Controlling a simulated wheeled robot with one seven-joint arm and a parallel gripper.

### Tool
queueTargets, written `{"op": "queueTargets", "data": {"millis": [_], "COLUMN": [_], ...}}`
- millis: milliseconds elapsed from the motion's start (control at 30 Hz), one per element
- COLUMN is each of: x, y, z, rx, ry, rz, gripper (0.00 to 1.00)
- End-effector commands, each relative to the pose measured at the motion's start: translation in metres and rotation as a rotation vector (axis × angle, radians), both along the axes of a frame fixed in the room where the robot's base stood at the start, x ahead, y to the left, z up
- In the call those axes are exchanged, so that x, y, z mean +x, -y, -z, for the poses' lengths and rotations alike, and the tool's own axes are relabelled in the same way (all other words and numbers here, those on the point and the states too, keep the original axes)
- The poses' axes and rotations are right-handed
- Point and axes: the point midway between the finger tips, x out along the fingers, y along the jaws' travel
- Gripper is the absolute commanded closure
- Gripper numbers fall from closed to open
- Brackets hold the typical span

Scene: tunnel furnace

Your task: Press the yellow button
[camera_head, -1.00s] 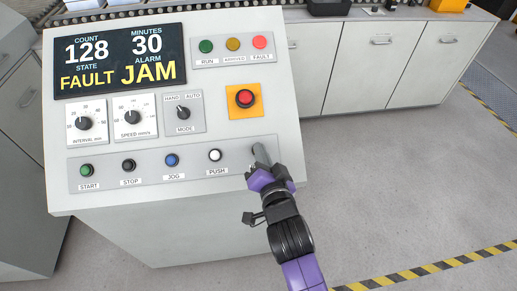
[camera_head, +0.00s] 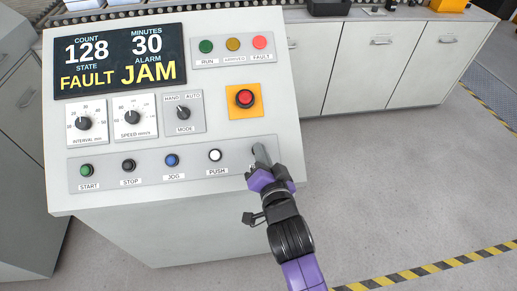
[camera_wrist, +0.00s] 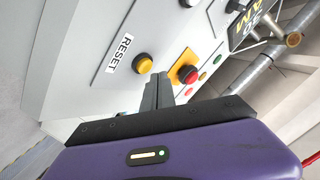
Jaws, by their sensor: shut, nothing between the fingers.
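The yellow button (camera_wrist: 143,64) is round, in a dark collar, beside a white RESET label (camera_wrist: 119,53) in the wrist view. In the head view my gripper hides it at the right end of the lower button row. My gripper (camera_head: 261,154) is shut and empty, its grey fingers pointing at the panel. In the wrist view the fingertips (camera_wrist: 160,84) show just below and right of the yellow button. They do not cover it, and I cannot tell how far they are from the panel.
A red button (camera_head: 245,97) on a yellow plate sits just above my gripper. The row holds green, black, blue and white (camera_head: 215,155) buttons to the left. The display (camera_head: 120,61) reads FAULT and JAM. Open floor lies to the right.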

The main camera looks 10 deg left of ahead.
Motion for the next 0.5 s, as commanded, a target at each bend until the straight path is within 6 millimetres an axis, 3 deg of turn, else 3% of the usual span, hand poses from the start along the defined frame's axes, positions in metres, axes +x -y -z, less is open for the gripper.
{"op": "queueTargets", "data": {"millis": [500], "x": [0.0026], "y": [-0.0008], "z": [0.0048], "rx": [0.0], "ry": [0.0], "rz": [0.0], "gripper": [1.0]}}
